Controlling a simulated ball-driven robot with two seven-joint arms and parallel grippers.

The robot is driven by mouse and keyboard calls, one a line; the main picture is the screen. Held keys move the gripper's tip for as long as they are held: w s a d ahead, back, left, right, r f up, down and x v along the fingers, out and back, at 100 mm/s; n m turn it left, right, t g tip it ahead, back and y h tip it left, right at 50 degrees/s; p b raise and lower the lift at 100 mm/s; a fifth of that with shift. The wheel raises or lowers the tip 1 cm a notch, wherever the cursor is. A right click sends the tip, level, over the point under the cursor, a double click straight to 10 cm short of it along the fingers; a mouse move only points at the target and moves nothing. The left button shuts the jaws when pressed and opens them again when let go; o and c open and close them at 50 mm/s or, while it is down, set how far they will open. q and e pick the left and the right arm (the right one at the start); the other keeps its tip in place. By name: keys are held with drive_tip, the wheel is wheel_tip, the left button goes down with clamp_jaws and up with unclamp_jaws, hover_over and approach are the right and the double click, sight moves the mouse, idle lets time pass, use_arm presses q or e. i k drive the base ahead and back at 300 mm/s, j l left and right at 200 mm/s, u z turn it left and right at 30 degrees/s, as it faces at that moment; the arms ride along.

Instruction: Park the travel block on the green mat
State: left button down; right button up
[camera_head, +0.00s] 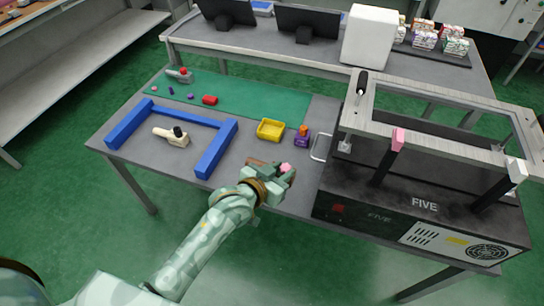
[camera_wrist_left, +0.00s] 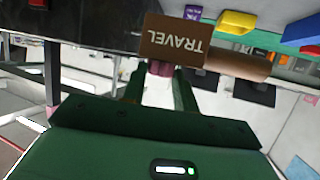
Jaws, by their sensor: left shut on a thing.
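The travel block (camera_wrist_left: 175,42) is a brown block whose word TRAVEL reads upside down in the left wrist view. My left gripper (camera_wrist_left: 160,78) is shut, with a pink piece between its fingers right against the block. In the head view my left gripper (camera_head: 279,174) is over the near edge of the table, with the pink piece showing at its tips; the block is mostly hidden there. A brown cylinder (camera_wrist_left: 238,66) shows beside the block. The green mat (camera_head: 255,101) lies along the far side of the table, beyond the gripper. My right gripper is out of view.
A yellow tray (camera_head: 270,129) and a purple block with an orange top (camera_head: 302,136) stand between gripper and mat. A blue frame (camera_head: 216,150) surrounds a cream lever fixture (camera_head: 172,136) at left. A large black machine (camera_head: 420,210) blocks the right.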

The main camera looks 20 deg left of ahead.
sight(273, 100)
drive_tip(key=i+j+z, duration=0.25)
drive_tip(key=i+j, duration=0.15)
drive_tip(key=j, duration=0.2)
drive_tip(key=i+j+z, duration=0.1)
drive_tip(key=j, duration=0.2)
drive_tip(key=i+j+z, duration=0.25)
drive_tip(key=j, duration=0.45)
drive_tip(key=i, duration=0.1)
